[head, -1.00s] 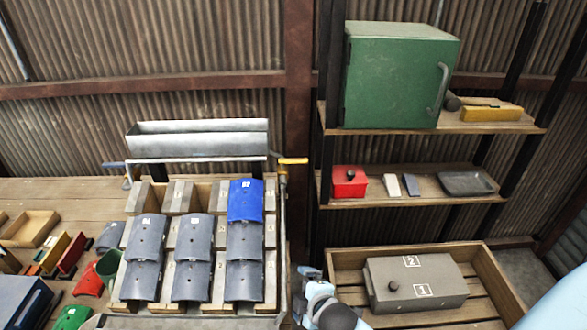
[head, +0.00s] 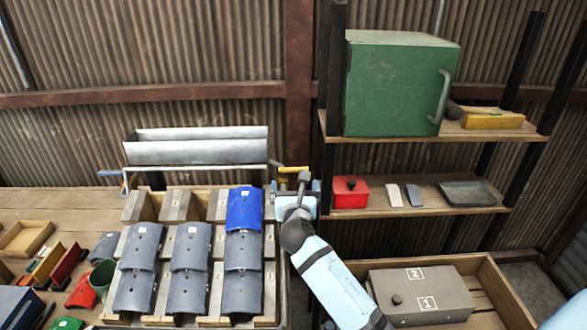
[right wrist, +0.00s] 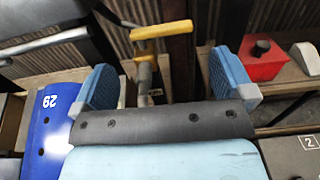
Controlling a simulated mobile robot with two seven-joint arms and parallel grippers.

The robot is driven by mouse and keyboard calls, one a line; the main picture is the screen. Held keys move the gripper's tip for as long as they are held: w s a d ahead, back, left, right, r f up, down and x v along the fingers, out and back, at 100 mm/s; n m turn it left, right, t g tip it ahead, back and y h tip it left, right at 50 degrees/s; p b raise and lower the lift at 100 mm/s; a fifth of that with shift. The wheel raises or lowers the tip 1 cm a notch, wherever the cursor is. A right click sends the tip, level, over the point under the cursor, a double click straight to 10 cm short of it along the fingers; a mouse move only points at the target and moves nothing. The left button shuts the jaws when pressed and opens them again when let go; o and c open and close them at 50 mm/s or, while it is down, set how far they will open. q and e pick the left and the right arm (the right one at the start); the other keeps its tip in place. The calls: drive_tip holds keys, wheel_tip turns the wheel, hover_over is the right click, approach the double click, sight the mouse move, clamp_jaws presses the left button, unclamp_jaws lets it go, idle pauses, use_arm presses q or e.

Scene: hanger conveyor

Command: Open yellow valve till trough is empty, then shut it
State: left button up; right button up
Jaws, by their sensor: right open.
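The yellow valve handle (head: 293,169) is a bar at the right end of the grey metal trough (head: 200,152). It also shows in the right wrist view (right wrist: 162,31), on top of a short stem. My right gripper (head: 296,187) is open just in front of the valve. In the right wrist view, its two blue fingers (right wrist: 165,82) stand either side of the valve stem, with no visible contact. The inside of the trough is too hard to see to tell whether it holds anything. My left gripper is not in view.
A rack of grey tiles and one blue tile (head: 244,208) stands below the trough. Shelves at right hold a green cabinet (head: 395,85) and a red box (head: 350,191). A wooden crate (head: 505,290) holds a grey box. A blue lever (head: 122,180) is at the trough's left end.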

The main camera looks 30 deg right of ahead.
sight(294, 170)
drive_tip(key=x, duration=0.9)
drive_tip(key=shift+w+d, duration=0.15)
drive_tip(key=shift+w, duration=0.2)
drive_tip(key=shift+c, duration=0.5)
